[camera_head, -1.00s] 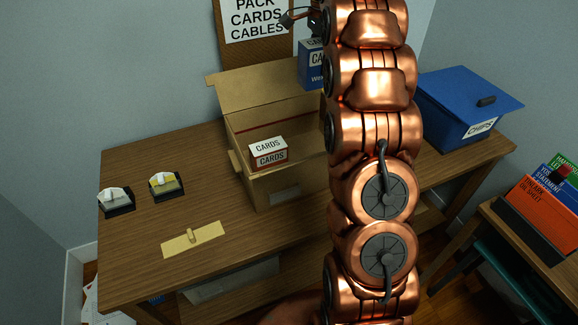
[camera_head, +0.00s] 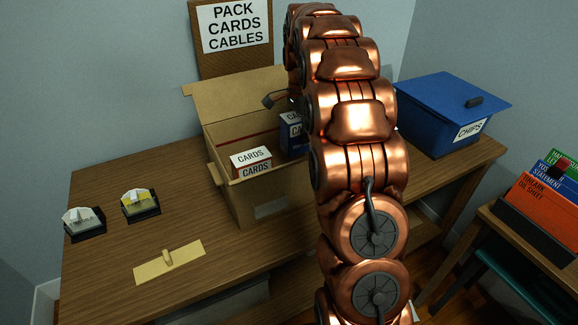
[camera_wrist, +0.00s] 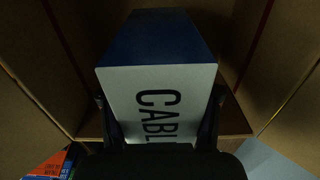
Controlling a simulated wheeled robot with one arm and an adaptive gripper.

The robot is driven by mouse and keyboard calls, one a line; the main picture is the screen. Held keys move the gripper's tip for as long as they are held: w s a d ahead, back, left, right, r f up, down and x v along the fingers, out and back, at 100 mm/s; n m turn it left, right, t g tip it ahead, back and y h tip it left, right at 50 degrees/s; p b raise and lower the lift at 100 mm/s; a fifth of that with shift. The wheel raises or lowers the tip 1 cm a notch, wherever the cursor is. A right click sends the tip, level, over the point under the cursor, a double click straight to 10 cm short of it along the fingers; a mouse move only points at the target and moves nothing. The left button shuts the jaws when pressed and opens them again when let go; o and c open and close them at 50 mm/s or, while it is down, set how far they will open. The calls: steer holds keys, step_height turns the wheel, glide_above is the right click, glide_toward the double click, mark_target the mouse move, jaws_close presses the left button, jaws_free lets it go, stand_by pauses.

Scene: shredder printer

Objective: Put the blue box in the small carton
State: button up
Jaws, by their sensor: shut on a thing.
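The blue box (camera_head: 291,135) has a white label and sits low inside the open carton (camera_head: 267,211), at its right side. In the wrist view the same blue box (camera_wrist: 160,42) shows a white face reading "CABL", with the carton's brown walls (camera_wrist: 272,60) around it. My gripper (camera_wrist: 160,125) is shut on the blue box, a finger on each side. In the head view my gripper (camera_head: 290,103) is mostly hidden behind my copper arm. I cannot tell whether the box touches the carton's floor. A red and white CARDS box (camera_head: 251,163) stands in the carton's left part.
A blue CHIPS bin (camera_head: 452,113) stands on the wooden table (camera_head: 120,185) at the right. Two small card holders (camera_head: 84,222) and a tan plate with a knob (camera_head: 168,262) lie at the left. A sign reading PACK CARDS CABLES (camera_head: 235,27) hangs behind. A side table holds coloured folders (camera_head: 545,205).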

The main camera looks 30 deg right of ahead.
mark_target(300, 120)
step_height(300, 120, down, 9)
steer(key=shift+r+p, duration=0.1)
steer(key=shift+p, duration=0.2)
steer(key=o, duration=1.4)
step_height(300, 120, up, 12)
steer(key=shift+b, duration=0.3)
